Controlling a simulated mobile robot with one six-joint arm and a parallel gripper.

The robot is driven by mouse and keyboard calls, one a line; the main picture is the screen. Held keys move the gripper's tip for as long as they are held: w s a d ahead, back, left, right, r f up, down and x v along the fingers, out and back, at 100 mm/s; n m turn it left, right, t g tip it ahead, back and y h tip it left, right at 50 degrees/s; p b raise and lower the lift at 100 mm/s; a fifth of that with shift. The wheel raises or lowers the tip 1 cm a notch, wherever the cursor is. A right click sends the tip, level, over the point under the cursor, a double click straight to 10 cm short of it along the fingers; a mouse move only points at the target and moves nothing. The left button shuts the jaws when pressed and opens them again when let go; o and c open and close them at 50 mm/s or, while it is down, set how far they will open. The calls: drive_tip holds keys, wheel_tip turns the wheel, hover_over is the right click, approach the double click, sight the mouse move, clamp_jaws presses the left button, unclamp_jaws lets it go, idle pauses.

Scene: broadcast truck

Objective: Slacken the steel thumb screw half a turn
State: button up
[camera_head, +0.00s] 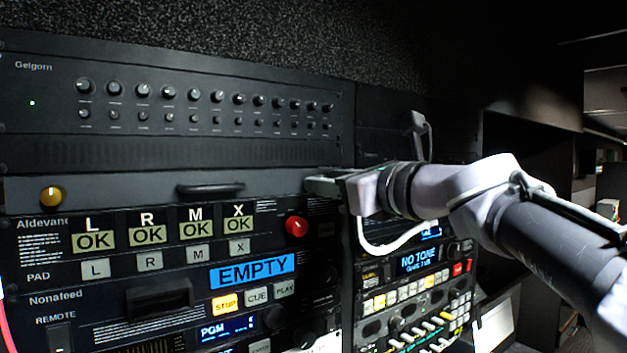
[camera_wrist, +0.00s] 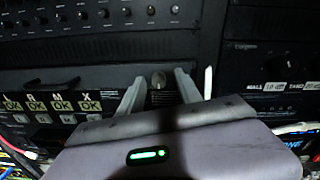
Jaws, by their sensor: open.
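In the wrist view, a small round greyish screw head (camera_wrist: 158,80), which looks like the steel thumb screw, sits on the dark panel front. My gripper (camera_wrist: 158,84) is open, with one finger to the left of the screw head and one to the right. I see no contact, but the exact gap is hard to judge. In the head view, my gripper (camera_head: 314,184) is at the right end of the grey panel (camera_head: 120,189) and hides the screw there. A brass-coloured thumb screw (camera_head: 51,196) is at that panel's left end.
The grey panel has a black handle (camera_head: 210,189). A red button (camera_head: 296,226) sits just below my gripper. Above is a unit with rows of knobs (camera_head: 190,95). A white cable (camera_head: 385,247) hangs below my wrist. A keypad unit (camera_head: 420,290) is at lower right.

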drive_tip(key=shift+w+a, duration=0.15)
drive_tip(key=shift+s, duration=0.25)
drive_tip(key=shift+c, duration=0.7)
drive_tip(key=shift+d, duration=0.2)
clamp_jaws()
drive_tip(key=shift+n, duration=0.3)
